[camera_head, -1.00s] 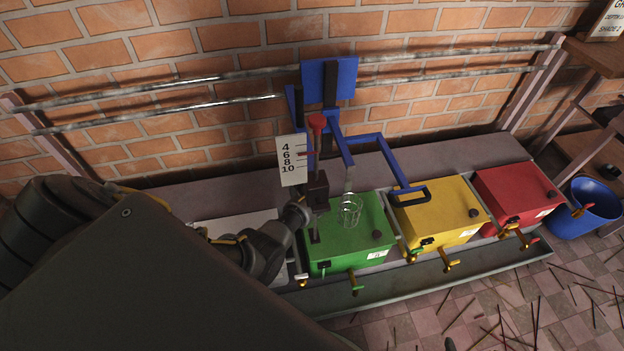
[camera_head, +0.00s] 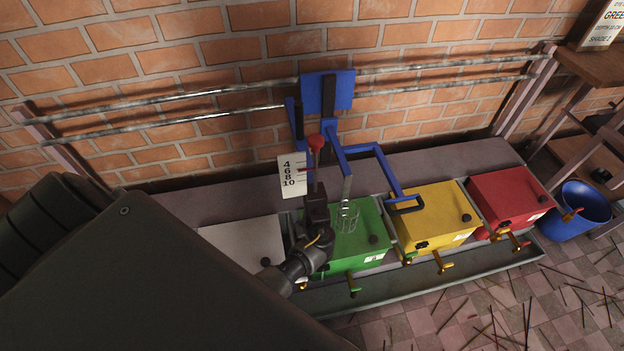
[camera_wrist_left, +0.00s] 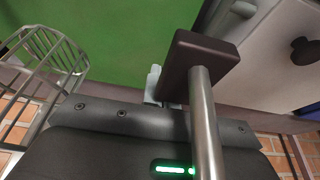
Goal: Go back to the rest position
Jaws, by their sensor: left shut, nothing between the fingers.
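My left gripper (camera_head: 316,228) is shut and empty, in front of the left part of the green box (camera_head: 368,226). In the left wrist view its dark body fills the bottom, and a small pale fingertip (camera_wrist_left: 154,84) shows against the green box (camera_wrist_left: 100,55). A metal rod with a dark block (camera_wrist_left: 207,62) crosses close in front of the gripper; I cannot tell whether they touch. In the head view a red-knobbed lever (camera_head: 316,142) stands just above the gripper. My right gripper is not in view.
A wire basket (camera_head: 346,222) hangs over the green box, beside my gripper. A blue frame (camera_head: 327,93) hangs on wall rails. The 4-6-8-10 scale (camera_head: 293,173) is left of the lever. Yellow (camera_head: 432,212), red (camera_head: 508,195) and white (camera_head: 238,248) boxes flank the green one. A blue bucket (camera_head: 577,212) stands right.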

